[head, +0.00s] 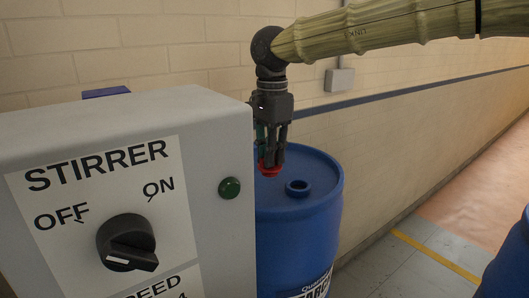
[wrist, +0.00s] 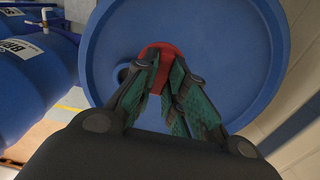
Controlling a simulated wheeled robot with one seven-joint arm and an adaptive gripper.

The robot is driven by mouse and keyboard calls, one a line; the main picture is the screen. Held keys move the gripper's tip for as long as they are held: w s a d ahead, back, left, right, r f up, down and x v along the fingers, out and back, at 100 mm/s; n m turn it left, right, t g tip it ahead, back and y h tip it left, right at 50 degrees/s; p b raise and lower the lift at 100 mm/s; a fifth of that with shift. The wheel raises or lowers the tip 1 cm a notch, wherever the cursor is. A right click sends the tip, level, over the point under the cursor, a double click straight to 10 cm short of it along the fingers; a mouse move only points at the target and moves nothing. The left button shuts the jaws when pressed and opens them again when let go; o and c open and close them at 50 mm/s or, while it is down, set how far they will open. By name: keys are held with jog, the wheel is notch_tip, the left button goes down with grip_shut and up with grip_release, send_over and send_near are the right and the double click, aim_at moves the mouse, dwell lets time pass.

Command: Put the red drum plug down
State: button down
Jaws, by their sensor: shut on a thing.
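The red drum plug (head: 269,170) is between my gripper's fingertips over the top of a blue drum (head: 318,172). My gripper (head: 270,160) points straight down and is shut on the plug. The wrist view also shows the red plug (wrist: 161,52) between the green-padded fingers (wrist: 160,72), against the blue drum lid (wrist: 225,50). The lid has a round open hole (head: 298,187) to the right of the plug in the head view. I cannot tell whether the plug touches the lid.
A grey stirrer control box (head: 207,125) stands close on the left, with a black knob (head: 127,243) and a green light (head: 229,187). A brick wall (head: 400,130) runs behind the drum. Other blue drums (wrist: 35,75) lie left in the wrist view.

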jog(key=w+p, duration=0.1)
jog(key=w, duration=0.2)
jog(key=w+p, duration=0.1)
jog(key=w, duration=0.3)
jog(key=w+a+f, duration=0.1)
jog(key=w, duration=0.3)
jog(key=shift+p, duration=0.4)
jog(key=shift+w, duration=0.45)
jog(key=shift+f+p, duration=0.8)
jog(key=shift+f, duration=1)
jog(key=shift+f, duration=0.1)
jog(key=c, duration=1.5)
grip_release()
notch_tip(320, 180, up, 12)
jog(key=shift+r+b, duration=0.1)
jog(key=shift+b, duration=1)
